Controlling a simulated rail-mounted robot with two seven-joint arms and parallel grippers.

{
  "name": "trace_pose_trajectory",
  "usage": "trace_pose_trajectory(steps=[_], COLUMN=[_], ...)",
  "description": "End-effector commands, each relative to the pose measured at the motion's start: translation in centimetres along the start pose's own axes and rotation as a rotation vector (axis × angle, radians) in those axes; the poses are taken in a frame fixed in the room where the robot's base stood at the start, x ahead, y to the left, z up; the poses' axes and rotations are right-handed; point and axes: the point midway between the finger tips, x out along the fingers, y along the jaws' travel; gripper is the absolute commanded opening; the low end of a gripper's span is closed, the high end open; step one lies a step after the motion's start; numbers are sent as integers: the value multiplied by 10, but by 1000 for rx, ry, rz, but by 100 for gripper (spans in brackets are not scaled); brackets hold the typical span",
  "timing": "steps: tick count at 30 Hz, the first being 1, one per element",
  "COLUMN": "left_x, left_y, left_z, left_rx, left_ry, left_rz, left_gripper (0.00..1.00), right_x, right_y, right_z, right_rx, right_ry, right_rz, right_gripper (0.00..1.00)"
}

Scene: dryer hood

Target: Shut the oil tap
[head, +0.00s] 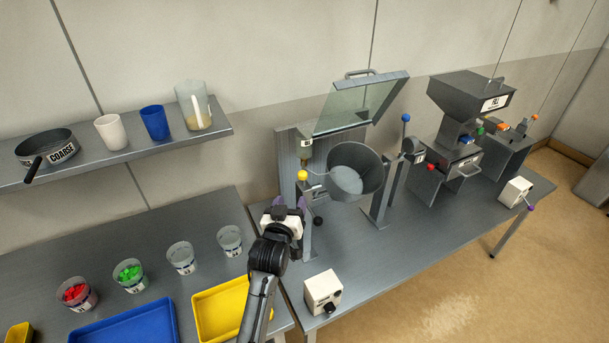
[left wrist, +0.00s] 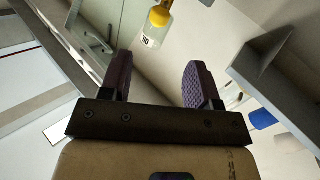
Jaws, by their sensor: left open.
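The oil tap shows as a yellow knob (head: 303,175) below a small labelled bottle (head: 306,146), beside the grey drum (head: 355,171). In the left wrist view the yellow knob (left wrist: 160,16) and the labelled bottle (left wrist: 153,36) lie beyond the fingertips, between their lines. My left gripper (head: 290,202) is open and empty, with purple finger pads, a little below and apart from the knob. Its open fingers also show in the left wrist view (left wrist: 158,70). My right gripper is not in view.
A raised glass hood (head: 360,105) hangs above the drum. A blue-knobbed lever (head: 405,118) stands to its right. A white switch box (head: 323,292) is on the front of the bench. Cups (head: 230,240) and trays (head: 222,312) lie left. A shelf (head: 110,156) runs along the wall.

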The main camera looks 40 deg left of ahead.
Motion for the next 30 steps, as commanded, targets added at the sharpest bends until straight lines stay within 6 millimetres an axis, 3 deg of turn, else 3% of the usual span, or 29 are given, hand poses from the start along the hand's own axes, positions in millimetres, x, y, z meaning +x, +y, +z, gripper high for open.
trace_pose_trajectory(steps=[15,22,30], left_x=[92,114,122], left_y=[0,0,0], left_z=[-1,0,0], left_rx=[0,0,0], left_ry=[-2,-1,-3], left_rz=[0,0,0], left_gripper=[56,56,56], right_x=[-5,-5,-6], right_y=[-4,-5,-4], right_z=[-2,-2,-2], right_rx=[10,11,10], right_ry=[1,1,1], right_rz=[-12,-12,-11], right_gripper=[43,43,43])
